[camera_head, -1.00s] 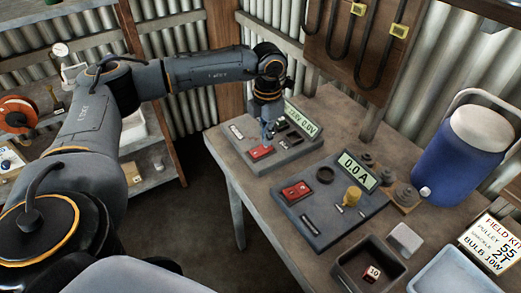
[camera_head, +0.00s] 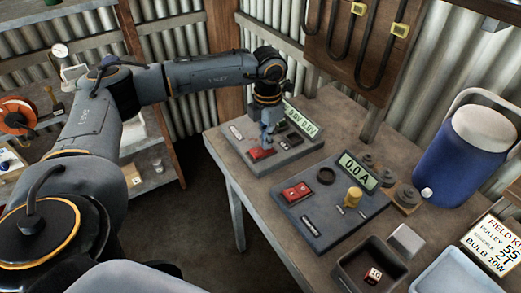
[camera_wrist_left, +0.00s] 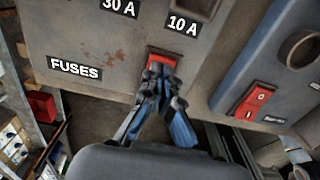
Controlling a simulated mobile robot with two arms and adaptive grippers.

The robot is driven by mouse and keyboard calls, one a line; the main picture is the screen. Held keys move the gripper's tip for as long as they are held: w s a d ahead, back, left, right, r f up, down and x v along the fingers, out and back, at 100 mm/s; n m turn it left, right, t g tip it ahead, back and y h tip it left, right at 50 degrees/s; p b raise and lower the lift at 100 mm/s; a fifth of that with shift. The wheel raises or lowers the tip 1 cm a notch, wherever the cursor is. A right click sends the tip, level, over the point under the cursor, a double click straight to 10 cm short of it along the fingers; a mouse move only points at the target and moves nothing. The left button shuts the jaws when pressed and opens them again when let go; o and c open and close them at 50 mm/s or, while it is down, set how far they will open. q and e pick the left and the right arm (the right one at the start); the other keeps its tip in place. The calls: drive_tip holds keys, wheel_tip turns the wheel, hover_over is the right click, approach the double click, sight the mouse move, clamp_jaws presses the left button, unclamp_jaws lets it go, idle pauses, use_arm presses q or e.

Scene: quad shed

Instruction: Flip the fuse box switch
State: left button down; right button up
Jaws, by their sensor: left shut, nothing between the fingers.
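The fuse box (camera_head: 240,153) is a grey panel on the near left of the workbench, with a red switch (camera_head: 260,153) and a lit display (camera_head: 303,119). In the left wrist view its plate (camera_wrist_left: 90,35) carries the labels FUSES, 30 A and 10 A, and the red switch (camera_wrist_left: 163,56) is partly hidden by my fingertips. My left gripper (camera_head: 266,139) points down at the switch and is shut with nothing in it. Its fingertips (camera_wrist_left: 160,74) overlap the switch's near edge; I cannot tell whether they touch.
A second panel (camera_head: 345,222) with a red switch (camera_head: 296,191) and a 0.0 A display stands close on the right. A dark bin (camera_head: 350,270), a blue jug (camera_head: 455,165) and metal weights (camera_head: 408,196) are further right. Shelves stand at left.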

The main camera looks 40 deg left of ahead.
use_arm(q)
wheel_tip(320, 180, up, 7)
drive_tip(key=p, duration=0.4)
drive_tip(key=shift+s+f, duration=0.1)
drive_tip(key=shift+f, duration=0.05)
idle(0.6)
